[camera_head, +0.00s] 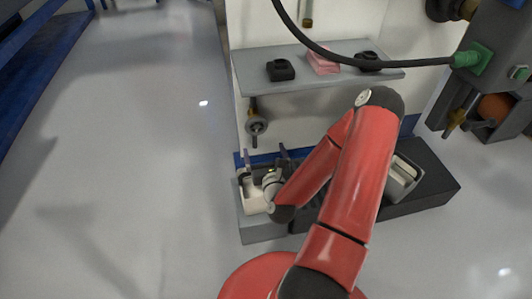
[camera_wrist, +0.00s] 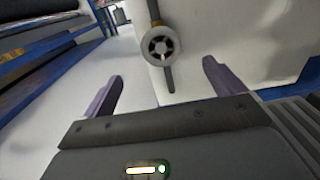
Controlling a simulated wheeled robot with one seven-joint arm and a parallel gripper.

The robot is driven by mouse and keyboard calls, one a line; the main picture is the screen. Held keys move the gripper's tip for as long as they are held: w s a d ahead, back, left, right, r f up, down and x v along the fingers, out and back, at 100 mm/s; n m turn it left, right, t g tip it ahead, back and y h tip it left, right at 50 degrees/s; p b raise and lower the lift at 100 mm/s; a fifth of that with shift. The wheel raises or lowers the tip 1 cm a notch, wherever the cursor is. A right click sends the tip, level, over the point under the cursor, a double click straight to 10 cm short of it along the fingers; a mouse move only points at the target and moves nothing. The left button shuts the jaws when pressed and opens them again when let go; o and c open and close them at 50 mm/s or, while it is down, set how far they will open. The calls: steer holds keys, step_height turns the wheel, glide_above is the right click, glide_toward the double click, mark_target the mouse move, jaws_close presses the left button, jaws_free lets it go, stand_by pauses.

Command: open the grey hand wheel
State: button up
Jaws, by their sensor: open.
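The grey hand wheel (camera_head: 256,125) is mounted on a pipe on the white wall, below the left end of the shelf. In the wrist view the round, spoked wheel (camera_wrist: 161,46) shows face-on at the top, beyond the fingertips and between them. My gripper (camera_head: 266,153) is below the wheel in the head view, with its fingers pointing up towards it. In the wrist view my gripper (camera_wrist: 160,82) has its two purple-grey fingers wide apart with nothing between them. The fingers are apart from the wheel.
A grey shelf (camera_head: 310,70) above holds two black items (camera_head: 281,70) and a pink stack (camera_head: 322,61). A dark low bench (camera_head: 437,175) lies along the wall under my arm. A black cable (camera_head: 385,62) hangs across at right. The floor (camera_head: 130,150) at left is clear.

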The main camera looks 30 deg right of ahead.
stand_by(0.4)
steer(key=w+a+r+n+g+y+p, duration=0.1)
steer(key=a+r+n+g+y+p, duration=0.25)
steer(key=n, duration=0.85)
steer(key=w+a+r+n+g+y, duration=0.1)
steer(key=a+r+n+g, duration=0.25)
steer(key=r+n, duration=0.6)
steer(key=s+a+r+n+g+p, duration=0.1)
steer(key=s+a+r+n+g, duration=0.1)
steer(key=s+r+n, duration=0.6)
steer(key=s+a+r+n+g+p, duration=0.1)
steer(key=s+a+r+n+g, duration=0.1)
steer(key=s+a+r+n, duration=0.3)
steer(key=s+r+n, duration=0.4)
steer(key=s, duration=0.6)
steer(key=shift+s+n+g+p, duration=0.3)
steer(key=shift+n+g, duration=0.05)
steer(key=shift+g, duration=0.05)
steer(key=shift+r+y, duration=0.1)
steer(key=shift+y, duration=0.15)
